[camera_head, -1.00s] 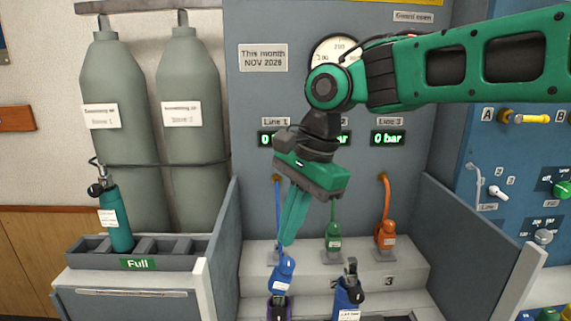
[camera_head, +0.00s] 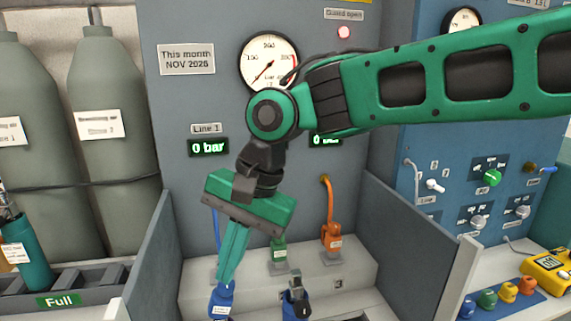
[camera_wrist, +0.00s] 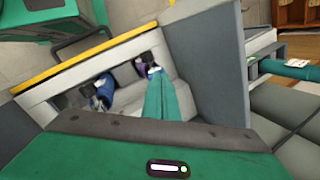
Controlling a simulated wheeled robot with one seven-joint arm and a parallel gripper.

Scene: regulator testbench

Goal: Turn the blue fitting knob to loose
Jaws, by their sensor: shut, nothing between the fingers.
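The blue fitting (camera_head: 221,302) of Line 1 stands at the left of the bench in the head view, cut off by the bottom edge. A blue hose (camera_head: 217,232) runs down behind my fingers. My gripper (camera_head: 222,280) is shut and empty, its fingers pointing down with the tips at or just above the blue fitting; I cannot tell whether they touch. In the wrist view, the closed fingers (camera_wrist: 160,80) reach toward a blue part with a dark purple ring (camera_wrist: 146,66). The knob's setting is not readable.
A green fitting (camera_head: 279,250) and an orange fitting (camera_head: 332,238) stand behind. Grey guard walls (camera_head: 415,245) flank the bench.

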